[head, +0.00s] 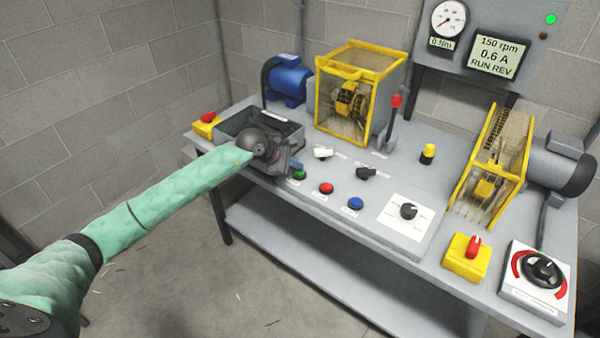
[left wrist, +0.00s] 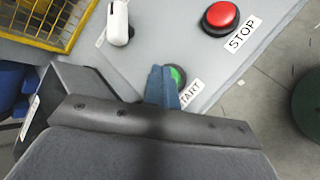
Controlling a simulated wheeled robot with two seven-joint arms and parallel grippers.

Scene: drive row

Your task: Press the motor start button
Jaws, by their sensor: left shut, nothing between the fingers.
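The green start button (head: 299,174) is at the front left of the bench panel. In the left wrist view the green start button (left wrist: 178,75) is partly covered by my fingertips, and its label is cut to "TART". My left gripper (head: 292,167) is shut and empty, with its tips right at the button; its blue fingers (left wrist: 161,84) also show in the left wrist view. I cannot tell whether they touch the button. The display (head: 494,53) reads 150 rpm, 0.6 A, RUN REV, and a green lamp (head: 550,19) is lit. My right gripper is not in view.
The red stop button (head: 326,188) and a blue button (head: 355,204) lie to the right. A white-handled switch (head: 322,152) is just behind. A grey tray (head: 295,131) stands beside my gripper. Yellow guards (head: 375,95) and a red-knobbed lever (head: 396,101) stand farther back.

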